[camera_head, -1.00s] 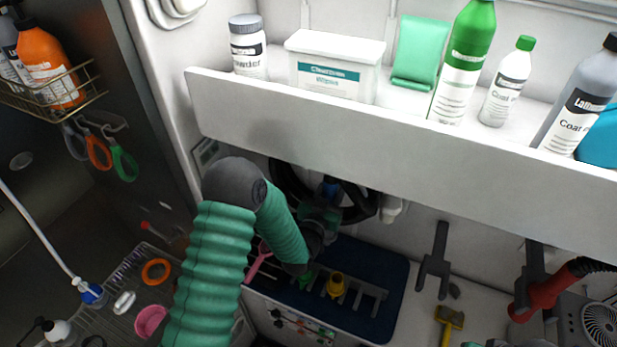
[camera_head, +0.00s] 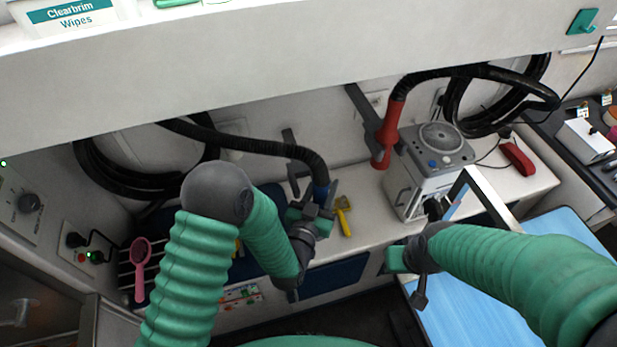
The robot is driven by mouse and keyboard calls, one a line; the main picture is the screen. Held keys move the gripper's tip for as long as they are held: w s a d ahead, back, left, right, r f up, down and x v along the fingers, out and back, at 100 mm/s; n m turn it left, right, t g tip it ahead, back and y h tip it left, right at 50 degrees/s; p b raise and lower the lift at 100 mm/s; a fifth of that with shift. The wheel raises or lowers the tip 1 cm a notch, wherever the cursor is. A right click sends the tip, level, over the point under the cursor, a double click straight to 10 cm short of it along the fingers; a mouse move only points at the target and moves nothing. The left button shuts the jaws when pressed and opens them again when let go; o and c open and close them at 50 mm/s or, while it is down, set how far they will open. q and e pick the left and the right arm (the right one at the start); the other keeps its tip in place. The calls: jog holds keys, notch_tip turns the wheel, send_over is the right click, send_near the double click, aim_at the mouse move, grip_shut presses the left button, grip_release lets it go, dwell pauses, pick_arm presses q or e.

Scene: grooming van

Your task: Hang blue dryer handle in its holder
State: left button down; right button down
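The blue dryer handle (camera_head: 321,193) hangs at the end of a black hose (camera_head: 250,143). My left gripper (camera_head: 312,213) is shut around its lower part, which is mostly hidden by the fingers. A dark grey forked holder (camera_head: 291,170) is on the back wall just left of and behind the blue handle. The handle looks apart from it, though the depth gap is hard to judge. My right gripper (camera_head: 397,260) is low in front of the dryer box, seemingly empty; its fingertips are not clear.
A red dryer handle (camera_head: 389,135) sits at a second grey holder (camera_head: 362,108). The grey dryer box (camera_head: 425,170) stands on the white counter (camera_head: 490,195). A white shelf (camera_head: 270,65) overhangs above. A yellow tool (camera_head: 344,215) and a pink brush (camera_head: 140,262) are near the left arm.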

pick_arm(q)
jog(key=w+a+f+b, duration=0.1)
jog(key=w+a+b, duration=0.3)
jog(key=w, duration=0.9)
jog(key=shift+w+a+f, duration=0.2)
jog(key=shift+w, duration=0.1)
dwell(0.3)
jog(key=shift+s, duration=0.1)
dwell(0.4)
jog(key=shift+r, duration=0.15)
dwell(0.5)
